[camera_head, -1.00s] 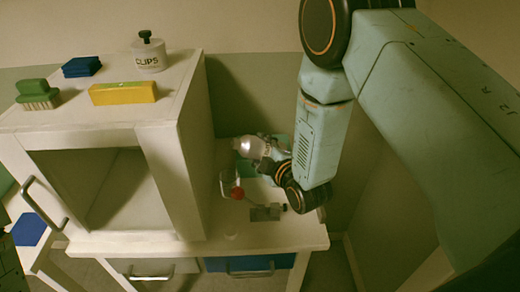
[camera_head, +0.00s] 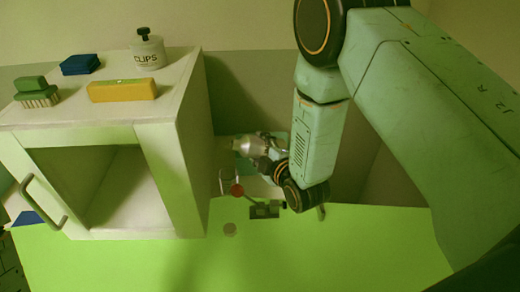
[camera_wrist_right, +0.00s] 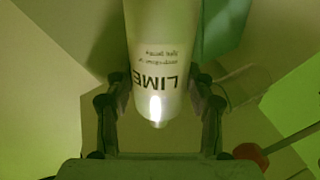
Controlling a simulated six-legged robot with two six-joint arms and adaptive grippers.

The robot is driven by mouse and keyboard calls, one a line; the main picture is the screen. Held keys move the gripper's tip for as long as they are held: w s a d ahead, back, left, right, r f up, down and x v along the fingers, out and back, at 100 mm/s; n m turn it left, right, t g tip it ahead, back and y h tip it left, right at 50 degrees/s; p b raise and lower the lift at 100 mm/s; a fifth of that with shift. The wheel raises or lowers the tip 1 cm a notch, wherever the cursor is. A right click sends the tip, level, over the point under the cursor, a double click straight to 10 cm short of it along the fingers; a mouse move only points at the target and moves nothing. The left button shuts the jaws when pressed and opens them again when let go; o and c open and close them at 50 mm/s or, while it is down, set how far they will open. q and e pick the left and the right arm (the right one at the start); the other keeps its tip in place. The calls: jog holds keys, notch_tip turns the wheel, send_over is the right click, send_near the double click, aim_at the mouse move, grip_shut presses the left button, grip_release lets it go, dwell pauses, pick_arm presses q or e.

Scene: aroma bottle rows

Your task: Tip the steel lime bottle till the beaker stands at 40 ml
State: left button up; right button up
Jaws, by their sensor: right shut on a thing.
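The steel lime bottle (camera_head: 247,145) is held tilted above the table at the back, beside the white cabinet. In the right wrist view its LIME label shows on the pale body (camera_wrist_right: 160,65). My right gripper (camera_head: 268,150) is shut on it; the fingers (camera_wrist_right: 160,115) show on both sides of the bottle. A small clear beaker (camera_head: 225,182) stands below and left of the bottle. Its level and marks are too small to read, and I cannot make out a stream. My left gripper is not in view.
The white cabinet (camera_head: 187,150) stands close at left.

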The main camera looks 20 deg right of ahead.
jog(key=shift+f+n, duration=0.15)
jog(key=shift+n, duration=0.15)
dwell(0.9)
jog(key=shift+a+f+n, duration=0.1)
jog(key=shift+a+n, duration=0.1)
jog(key=shift+n, duration=0.2)
dwell(1.8)
jog(key=shift+d+r+m, duration=0.1)
jog(key=shift+r+m, duration=0.25)
jog(key=shift+m, duration=0.25)
jog(key=shift+r+m+y, duration=0.25)
jog(key=shift+m+y, duration=0.05)
jog(key=shift+m, duration=0.2)
jog(key=shift+a+r+m+y, duration=0.2)
jog(key=shift+r+m+y, duration=0.2)
jog(key=shift+m, duration=0.6)
jog(key=shift+a+r+m+t+y, duration=0.15)
jog(key=shift+m+t+y, duration=0.1)
jog(key=shift+m, duration=0.3)
jog(key=shift+d+r+m+t+y, duration=0.15)
jog(key=shift+m+y, duration=0.1)
jog(key=shift+m, duration=0.3)
jog(key=shift+a+r, duration=0.1)
jog(key=shift+a, duration=0.15)
